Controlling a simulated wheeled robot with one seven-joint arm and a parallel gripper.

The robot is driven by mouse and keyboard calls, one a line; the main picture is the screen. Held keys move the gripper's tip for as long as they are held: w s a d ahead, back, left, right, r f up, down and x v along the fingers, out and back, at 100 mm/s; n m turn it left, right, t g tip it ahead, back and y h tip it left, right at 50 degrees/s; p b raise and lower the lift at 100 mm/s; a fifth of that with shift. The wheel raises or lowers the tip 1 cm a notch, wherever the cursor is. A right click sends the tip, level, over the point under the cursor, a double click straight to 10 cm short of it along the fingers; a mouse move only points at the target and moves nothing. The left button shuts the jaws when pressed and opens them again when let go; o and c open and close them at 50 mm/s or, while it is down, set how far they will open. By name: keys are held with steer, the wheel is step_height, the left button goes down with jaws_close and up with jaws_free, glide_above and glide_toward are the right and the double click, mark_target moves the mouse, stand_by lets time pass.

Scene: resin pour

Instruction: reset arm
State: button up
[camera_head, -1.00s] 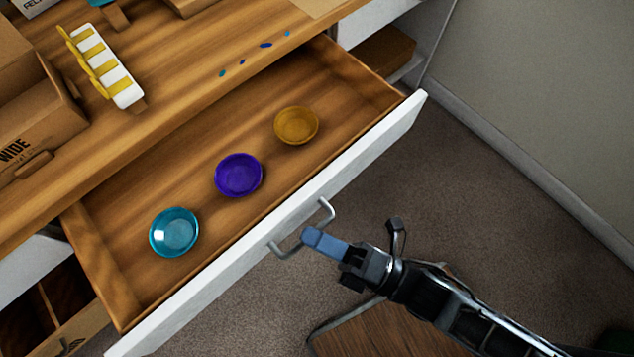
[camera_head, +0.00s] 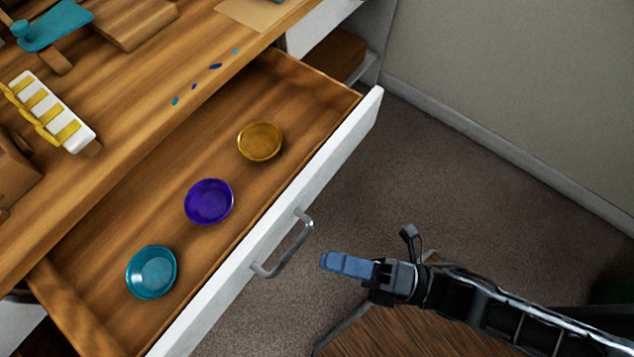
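My gripper (camera_head: 335,263), with blue fingertips, hangs in the air to the right of the open drawer's handle (camera_head: 285,246). A gap of carpet shows between the fingertips and the handle. The fingers look close together, seen from one side, so any opening between them is hidden; nothing shows held in them. My black arm reaches in from the lower right. The drawer (camera_head: 208,323) is pulled out. It holds a teal bowl (camera_head: 151,272), a purple bowl (camera_head: 209,202) and a yellow-brown bowl (camera_head: 260,142) in a row, all upright.
The wooden desktop (camera_head: 130,130) carries a white and yellow rack (camera_head: 50,112), a teal object (camera_head: 55,25) and several small blue spots or pieces (camera_head: 215,66). A wall (camera_head: 510,90) stands at the right. Open carpet (camera_head: 450,185) lies between the drawer and the wall.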

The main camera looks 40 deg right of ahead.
steer(key=shift+s+d+f, duration=0.1)
steer(key=shift+s+d, duration=0.35)
steer(key=shift+s, duration=0.1)
